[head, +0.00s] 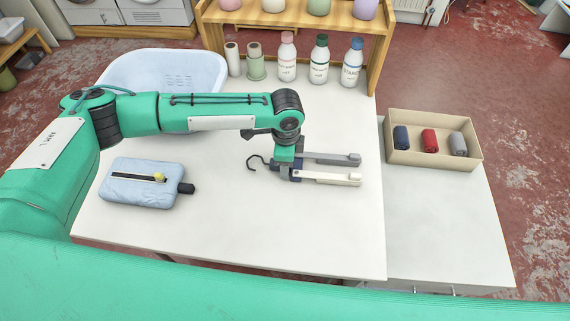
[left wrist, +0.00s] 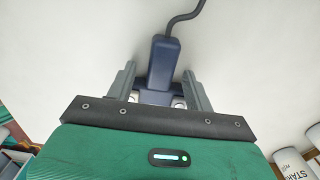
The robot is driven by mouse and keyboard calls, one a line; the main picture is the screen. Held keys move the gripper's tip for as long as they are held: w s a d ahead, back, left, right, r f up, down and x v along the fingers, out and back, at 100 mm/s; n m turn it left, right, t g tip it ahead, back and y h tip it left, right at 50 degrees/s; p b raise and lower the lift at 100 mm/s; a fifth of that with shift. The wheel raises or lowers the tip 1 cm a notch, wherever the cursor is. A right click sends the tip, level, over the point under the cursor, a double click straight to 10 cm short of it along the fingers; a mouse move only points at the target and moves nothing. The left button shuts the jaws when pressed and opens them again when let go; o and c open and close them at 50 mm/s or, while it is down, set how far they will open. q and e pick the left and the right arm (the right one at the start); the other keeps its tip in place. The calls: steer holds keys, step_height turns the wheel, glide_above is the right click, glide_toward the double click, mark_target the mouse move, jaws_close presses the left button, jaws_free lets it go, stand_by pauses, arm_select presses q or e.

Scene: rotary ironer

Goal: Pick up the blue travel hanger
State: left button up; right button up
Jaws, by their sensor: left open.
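The blue travel hanger (head: 325,178) lies on the white table. My left gripper (head: 285,171) points down over the hub. Its fingers are open, one on each side of the hub in the left wrist view (left wrist: 160,72). A small gap shows beside the hub; contact lower down cannot be told. My right gripper is not in view.
A light blue pouch (head: 138,194) with a dark strip lies at left on the table. A pale basin (head: 165,65) stands behind my arm. Several bottles (head: 319,60) stand by a wooden shelf (head: 377,50). A box (head: 433,158) with rolled cloths sits on the right.

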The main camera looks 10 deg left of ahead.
arm_select(q)
steer(key=shift+f, duration=0.1)
steer(key=shift+c, duration=0.4)
steer(key=c, duration=1)
step_height(320, 180, up, 10)
steer(key=shift+r, duration=0.1)
step_height(320, 180, down, 7)
steer(key=shift+f, duration=0.15)
steer(key=shift+f, duration=1.3)
steer(key=shift+f, duration=0.15)
